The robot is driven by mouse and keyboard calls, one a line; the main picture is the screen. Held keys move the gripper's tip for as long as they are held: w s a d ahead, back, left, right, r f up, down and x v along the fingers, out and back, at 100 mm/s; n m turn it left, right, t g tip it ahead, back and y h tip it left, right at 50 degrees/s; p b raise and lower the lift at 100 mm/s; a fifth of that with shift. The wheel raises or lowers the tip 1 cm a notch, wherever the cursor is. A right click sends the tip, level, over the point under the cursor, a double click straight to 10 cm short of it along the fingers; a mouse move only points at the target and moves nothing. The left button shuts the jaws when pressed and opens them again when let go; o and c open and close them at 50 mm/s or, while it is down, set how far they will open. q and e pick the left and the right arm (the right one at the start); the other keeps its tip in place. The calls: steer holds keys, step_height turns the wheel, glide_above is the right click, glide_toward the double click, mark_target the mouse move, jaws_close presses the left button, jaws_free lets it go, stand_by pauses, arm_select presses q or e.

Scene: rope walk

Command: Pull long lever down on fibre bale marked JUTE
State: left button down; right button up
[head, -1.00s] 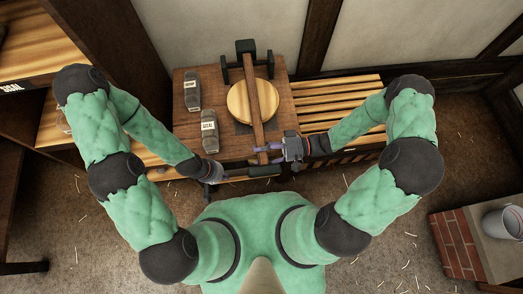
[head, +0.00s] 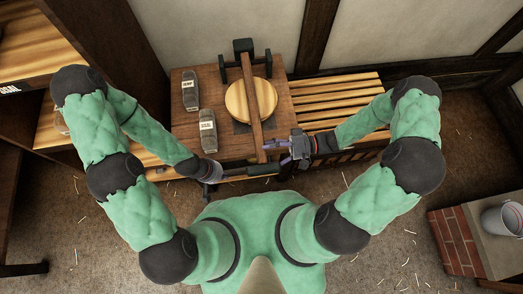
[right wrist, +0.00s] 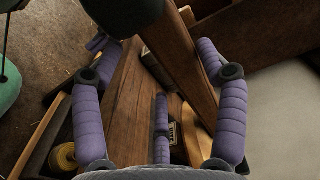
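The long wooden lever (head: 252,100) runs from a black bracket at the back, over a round wooden disc (head: 262,98), to the table's front edge. In the right wrist view it crosses diagonally, with a dark end at the top. My right gripper (head: 273,145) is just right of the lever's front end. In the right wrist view its purple fingers (right wrist: 158,55) are spread wide with the lever in the gap; contact is unclear. My left gripper (head: 210,190) is low at the front left, away from the lever; its fingers are hard to see. I cannot read a JUTE mark.
Two grey labelled blocks (head: 208,129) lie on the table (head: 228,151), left of the disc. A slatted bench (head: 340,95) stands to the right. A bucket (head: 501,222) is on a brick-sided block at far right. A shelf (head: 30,50) is at upper left.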

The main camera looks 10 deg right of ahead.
steer(key=d, duration=0.9)
steer(key=shift+d, duration=0.15)
